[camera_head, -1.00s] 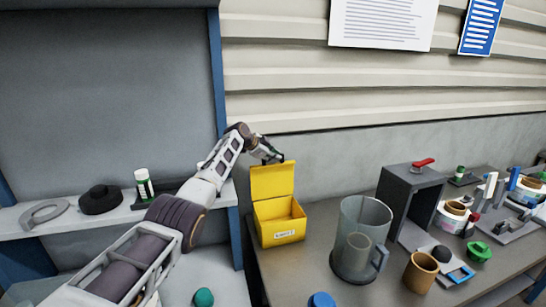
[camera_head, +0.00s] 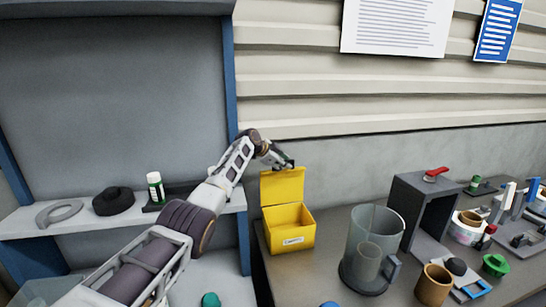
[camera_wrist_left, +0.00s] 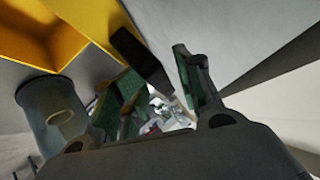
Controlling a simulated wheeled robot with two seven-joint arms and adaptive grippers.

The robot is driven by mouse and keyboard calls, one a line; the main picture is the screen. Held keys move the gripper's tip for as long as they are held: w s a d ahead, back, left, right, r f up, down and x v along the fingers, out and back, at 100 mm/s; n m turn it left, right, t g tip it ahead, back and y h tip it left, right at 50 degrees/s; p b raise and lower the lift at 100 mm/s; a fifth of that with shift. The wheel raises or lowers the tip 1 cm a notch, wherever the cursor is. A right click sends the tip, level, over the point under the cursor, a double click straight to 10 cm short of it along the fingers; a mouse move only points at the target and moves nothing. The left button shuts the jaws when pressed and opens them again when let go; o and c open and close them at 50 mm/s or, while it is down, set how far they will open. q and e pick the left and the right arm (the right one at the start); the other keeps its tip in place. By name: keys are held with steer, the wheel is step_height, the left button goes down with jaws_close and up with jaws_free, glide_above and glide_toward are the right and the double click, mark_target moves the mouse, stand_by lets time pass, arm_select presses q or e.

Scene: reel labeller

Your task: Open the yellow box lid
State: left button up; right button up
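The yellow box (camera_head: 290,238) stands on the dark bench against the wall, with a white label on its front. Its lid (camera_head: 283,187) stands up at the back, and the box's inside shows. My left gripper (camera_head: 284,163) is at the lid's top edge; I cannot tell if it touches. Yellow box surfaces (camera_wrist_left: 88,22) fill the upper left there. My right gripper is not in view.
A clear jug (camera_head: 372,245) stands right of the box, with a brown cup (camera_head: 433,285) in front. A grey open-fronted stand (camera_head: 421,208) with a red handle is further right.

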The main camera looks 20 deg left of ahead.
arm_select(q)
steer(key=shift+a, duration=0.1)
steer(key=shift+v, duration=0.8)
steer(key=v, duration=1)
stand_by(0.5)
